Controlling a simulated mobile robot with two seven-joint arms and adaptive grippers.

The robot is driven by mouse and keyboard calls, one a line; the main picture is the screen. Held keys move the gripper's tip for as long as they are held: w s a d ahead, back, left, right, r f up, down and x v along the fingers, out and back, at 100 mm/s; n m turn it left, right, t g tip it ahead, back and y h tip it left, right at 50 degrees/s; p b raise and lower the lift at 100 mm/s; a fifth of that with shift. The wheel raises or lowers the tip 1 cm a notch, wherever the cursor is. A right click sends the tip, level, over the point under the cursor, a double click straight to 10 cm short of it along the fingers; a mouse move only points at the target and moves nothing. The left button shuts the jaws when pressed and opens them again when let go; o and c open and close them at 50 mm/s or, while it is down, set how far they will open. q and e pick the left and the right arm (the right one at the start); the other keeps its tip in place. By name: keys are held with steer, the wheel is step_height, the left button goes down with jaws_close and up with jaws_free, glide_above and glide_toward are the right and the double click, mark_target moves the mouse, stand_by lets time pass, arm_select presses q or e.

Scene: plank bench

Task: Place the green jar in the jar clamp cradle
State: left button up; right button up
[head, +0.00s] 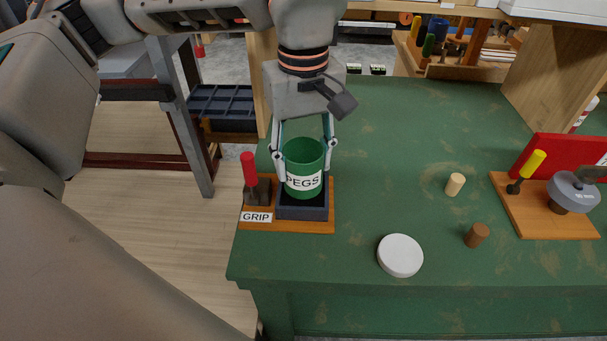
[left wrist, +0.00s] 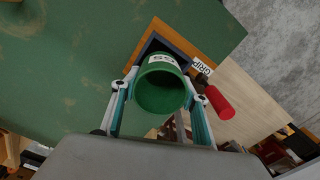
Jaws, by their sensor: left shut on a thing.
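The green jar (head: 304,168), open at the top and labelled PEGS, stands upright at the dark square jar clamp cradle (head: 302,212). My left gripper (head: 306,160) comes from above and is shut on the jar, one finger on each side. In the left wrist view the jar (left wrist: 161,88) is between the fingers (left wrist: 160,95), with the cradle's dark edge (left wrist: 150,45) beyond it. My right gripper is not in view.
The cradle's wooden base (head: 287,227) has a GRIP label and a red-handled lever (head: 250,170). A white lid (head: 400,255), a pale peg (head: 455,184) and a brown peg (head: 476,235) lie to the right. Another fixture with a yellow handle (head: 533,163) stands at far right.

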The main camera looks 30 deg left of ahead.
mark_target(303, 177)
arm_select(q)
steer(key=shift+f, duration=2)
steer(key=shift+f, duration=0.15)
steer(key=o, duration=1.2)
steer(key=shift+c, duration=0.2)
step_height(303, 177, up, 12)
steer(key=shift+r+p, duration=0.2)
steer(key=shift+p, duration=0.25)
